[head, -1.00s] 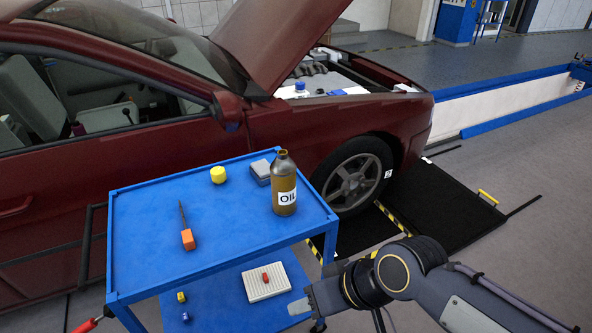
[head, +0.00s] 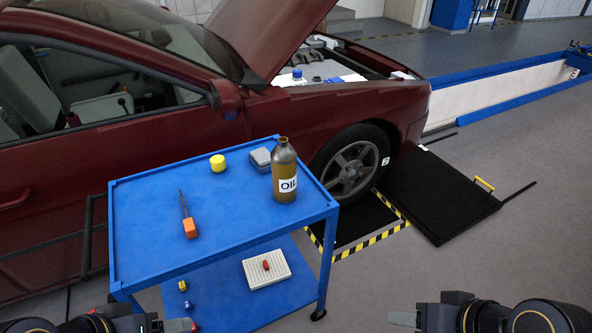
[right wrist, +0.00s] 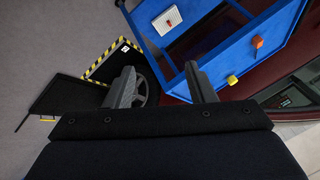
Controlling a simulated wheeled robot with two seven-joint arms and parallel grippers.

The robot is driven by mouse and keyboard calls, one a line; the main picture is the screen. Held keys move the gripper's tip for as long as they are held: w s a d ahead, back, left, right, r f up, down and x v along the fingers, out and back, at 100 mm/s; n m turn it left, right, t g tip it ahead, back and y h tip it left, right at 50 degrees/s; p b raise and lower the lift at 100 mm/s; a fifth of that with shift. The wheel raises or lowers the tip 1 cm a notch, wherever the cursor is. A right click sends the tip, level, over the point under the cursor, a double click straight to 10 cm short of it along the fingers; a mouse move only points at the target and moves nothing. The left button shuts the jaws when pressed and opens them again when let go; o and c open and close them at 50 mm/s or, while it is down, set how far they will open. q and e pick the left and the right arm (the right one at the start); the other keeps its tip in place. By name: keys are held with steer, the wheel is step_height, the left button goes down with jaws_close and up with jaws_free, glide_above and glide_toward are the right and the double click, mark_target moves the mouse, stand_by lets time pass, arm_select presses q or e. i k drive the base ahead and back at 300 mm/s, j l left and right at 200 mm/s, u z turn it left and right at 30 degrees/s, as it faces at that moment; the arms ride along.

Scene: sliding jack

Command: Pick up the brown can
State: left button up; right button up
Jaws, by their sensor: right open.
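The brown can (head: 285,178) has a white OIL label. It stands upright on the blue cart's top (head: 225,238), near the right edge. I cannot make it out in the right wrist view. My right gripper (head: 402,318) is low in the head view, right of the cart and apart from the can. In the right wrist view its two fingers (right wrist: 163,88) are spread with nothing between them. My left gripper (head: 180,325) shows only partly at the bottom edge, in front of the cart; its jaw state is unclear.
On the cart top are a yellow cap (head: 217,163), a grey box (head: 260,158) and an orange-handled screwdriver (head: 190,228). The lower shelf holds a white tray (head: 267,270). A red car (head: 150,150) stands behind. Floor right of the cart is clear near me.

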mark_target(283, 155)
steer(key=i+j+u, duration=0.35)
steer(key=j, duration=0.15)
steer(key=i+j+u, duration=0.3)
steer(key=j, duration=0.15)
